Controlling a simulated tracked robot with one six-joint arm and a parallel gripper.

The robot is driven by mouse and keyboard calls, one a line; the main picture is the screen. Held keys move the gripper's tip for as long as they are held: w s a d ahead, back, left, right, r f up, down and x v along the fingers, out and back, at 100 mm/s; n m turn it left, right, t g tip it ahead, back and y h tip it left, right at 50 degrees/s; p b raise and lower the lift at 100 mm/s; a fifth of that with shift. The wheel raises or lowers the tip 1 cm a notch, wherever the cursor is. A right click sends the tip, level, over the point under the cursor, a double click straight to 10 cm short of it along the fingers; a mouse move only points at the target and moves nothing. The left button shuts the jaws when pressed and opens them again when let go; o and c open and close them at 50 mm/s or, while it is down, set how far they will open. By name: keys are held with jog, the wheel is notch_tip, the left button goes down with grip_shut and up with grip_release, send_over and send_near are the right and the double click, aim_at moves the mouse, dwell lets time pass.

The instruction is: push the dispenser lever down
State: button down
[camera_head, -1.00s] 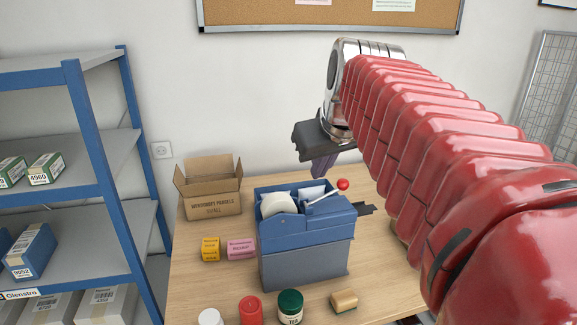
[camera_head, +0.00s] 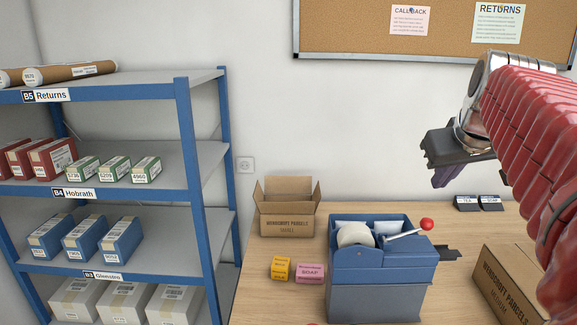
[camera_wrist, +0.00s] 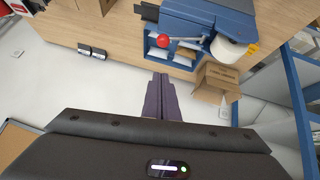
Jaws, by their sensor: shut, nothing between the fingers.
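The blue tape dispenser (camera_head: 378,270) stands on the wooden counter, with a white tape roll (camera_head: 355,234) in its top. Its lever has a red ball knob (camera_head: 427,223) and a pale rod (camera_head: 405,234) that slants up to the right. In the wrist view the red knob (camera_wrist: 162,42) shows above my fingers, beside the dispenser body (camera_wrist: 208,22). My gripper (camera_head: 440,180) is shut and empty, above the counter and higher than the knob, apart from it. Its dark fingers also show together in the wrist view (camera_wrist: 161,98).
An open carton (camera_head: 287,217) stands behind the dispenser on the left. Yellow (camera_head: 280,268) and pink (camera_head: 310,272) boxes lie left of it. A larger carton (camera_head: 513,285) is at the right. Two dark label stands (camera_head: 478,203) sit at the back. Blue shelving (camera_head: 185,150) rises at the left.

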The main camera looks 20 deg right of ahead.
jog(key=w+d+f, duration=0.3)
jog(key=f, duration=0.7)
jog(key=shift+w, duration=0.4)
jog(key=shift+f, duration=0.1)
